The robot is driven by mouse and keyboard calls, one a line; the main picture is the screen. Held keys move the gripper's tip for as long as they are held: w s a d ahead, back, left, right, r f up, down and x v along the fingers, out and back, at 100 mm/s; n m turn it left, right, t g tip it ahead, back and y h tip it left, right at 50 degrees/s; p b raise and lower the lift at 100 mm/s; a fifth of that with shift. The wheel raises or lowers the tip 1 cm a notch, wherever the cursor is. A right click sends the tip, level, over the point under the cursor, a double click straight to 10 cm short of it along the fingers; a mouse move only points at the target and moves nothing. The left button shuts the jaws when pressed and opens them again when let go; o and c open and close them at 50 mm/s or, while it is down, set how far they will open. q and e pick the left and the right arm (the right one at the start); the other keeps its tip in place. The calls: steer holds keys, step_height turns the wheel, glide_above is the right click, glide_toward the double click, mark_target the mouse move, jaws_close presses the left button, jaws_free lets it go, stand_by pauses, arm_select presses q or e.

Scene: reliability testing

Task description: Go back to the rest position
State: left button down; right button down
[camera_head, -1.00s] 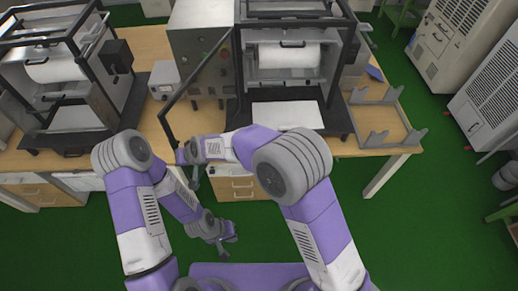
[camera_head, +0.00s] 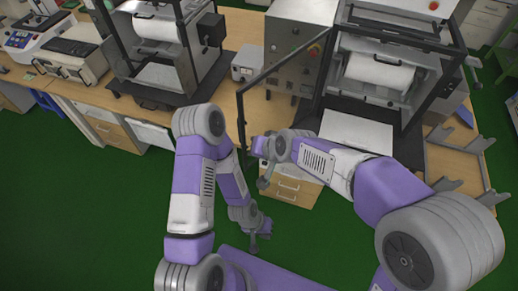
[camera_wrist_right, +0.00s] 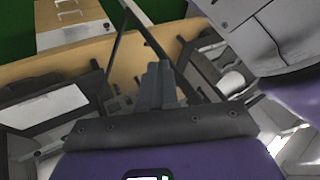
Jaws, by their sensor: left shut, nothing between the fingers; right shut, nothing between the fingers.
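My left gripper (camera_head: 258,240) shows in the head view, low over the green floor in front of the bench, with its fingers shut and empty. My right gripper (camera_head: 265,181) is at the bench's front edge, before the drawers, and looks small and partly hidden behind its own wrist. In the right wrist view, its fingers (camera_wrist_right: 159,80) are together with nothing between them. Both arms are bent, with the elbows raised.
The wooden bench (camera_head: 225,102) carries a grey control cabinet (camera_head: 290,50) and two black-framed machines; the right machine (camera_head: 380,72) has an open dark door frame (camera_head: 277,68) near my right gripper. Drawers (camera_head: 292,187) stand below. Green floor (camera_head: 80,215) is clear at left.

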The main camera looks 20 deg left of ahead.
steer(key=shift+s+r, duration=0.15)
steer(key=shift+d, duration=0.1)
steer(key=w+d+f+m+h+b, duration=0.1)
steer(key=d+f+b, duration=0.3)
steer(key=f, duration=0.5)
steer(key=d+f+m+h+b, duration=0.1)
steer(key=d+f, duration=0.5)
steer(key=f, duration=0.2)
steer(key=w+d+f+m+h+b, duration=0.1)
steer(key=d+f+b, duration=0.3)
steer(key=f, duration=0.5)
steer(key=s+d+f+m+g+b, duration=0.1)
steer(key=s+d+f+b, duration=0.1)
steer(key=s+d+f, duration=0.2)
steer(key=s+d+f+m+g+b, duration=0.1)
steer(key=s+d+f, duration=0.3)
steer(key=f, duration=0.6)
steer(key=s+d+f+m+b, duration=0.1)
steer(key=s+d+f+b, duration=0.2)
steer(key=s+d+f, duration=0.2)
step_height(320, 180, down, 2)
steer(key=shift+s+f+g+y, duration=0.15)
steer(key=shift+s+g+y, duration=0.2)
steer(key=shift+s, duration=0.25)
steer(key=shift+d, duration=0.2)
